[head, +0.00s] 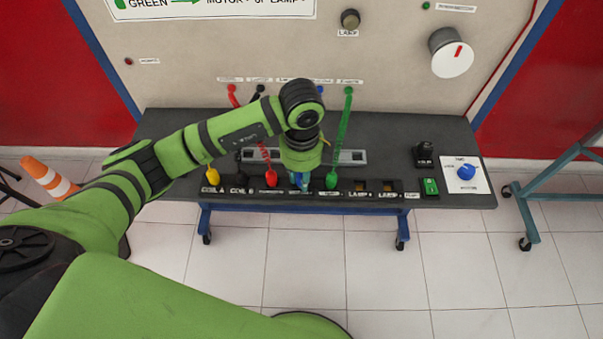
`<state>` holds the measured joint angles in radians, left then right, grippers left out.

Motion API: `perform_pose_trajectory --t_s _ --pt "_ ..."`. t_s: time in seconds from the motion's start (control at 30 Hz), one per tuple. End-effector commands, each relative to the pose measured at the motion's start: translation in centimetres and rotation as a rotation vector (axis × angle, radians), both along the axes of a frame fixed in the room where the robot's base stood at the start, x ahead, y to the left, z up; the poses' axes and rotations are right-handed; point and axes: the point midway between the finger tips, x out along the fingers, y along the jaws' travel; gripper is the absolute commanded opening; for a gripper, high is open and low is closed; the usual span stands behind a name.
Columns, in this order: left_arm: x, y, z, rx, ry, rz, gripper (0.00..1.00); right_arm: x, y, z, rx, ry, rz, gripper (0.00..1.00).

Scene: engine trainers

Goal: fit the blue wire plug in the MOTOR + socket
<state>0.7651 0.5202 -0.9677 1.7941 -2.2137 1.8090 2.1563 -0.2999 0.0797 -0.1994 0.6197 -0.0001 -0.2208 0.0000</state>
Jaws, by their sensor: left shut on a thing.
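My left arm reaches over the black bench, and its gripper (300,174) points down at the socket row (344,189) on the bench's front edge. The gripper is shut on the blue wire plug (300,182), of which only a little blue shows below the wrist. The plug is between the red plug (271,178) and the green plug (332,180), at or just over the row. I cannot tell whether it is seated. The MOTOR + label cannot be made out; the wrist hides part of the row there. My right gripper is out of view.
A yellow plug (212,176) stands at COIL A. The red and green wires run up to the back panel. The bench's right part is partly clear.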

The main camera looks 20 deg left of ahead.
Motion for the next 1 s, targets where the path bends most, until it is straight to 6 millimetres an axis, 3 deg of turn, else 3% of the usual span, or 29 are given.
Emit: perform_pose_trajectory --t_s 0.07,0.1,0.5,1.0 --pt "0.0 0.0 -0.2 0.0 0.0 0.0 0.01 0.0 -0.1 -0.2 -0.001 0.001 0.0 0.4" --pt "0.0 0.0 -0.1 0.0 0.0 0.0 0.35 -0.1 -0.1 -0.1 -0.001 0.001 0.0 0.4" --pt "0.0 0.0 0.2 0.0 0.0 0.0 0.35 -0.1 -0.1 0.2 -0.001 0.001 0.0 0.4" --pt "0.0 0.0 4.1 0.0 -0.001 0.0 0.35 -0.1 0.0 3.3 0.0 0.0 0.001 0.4"
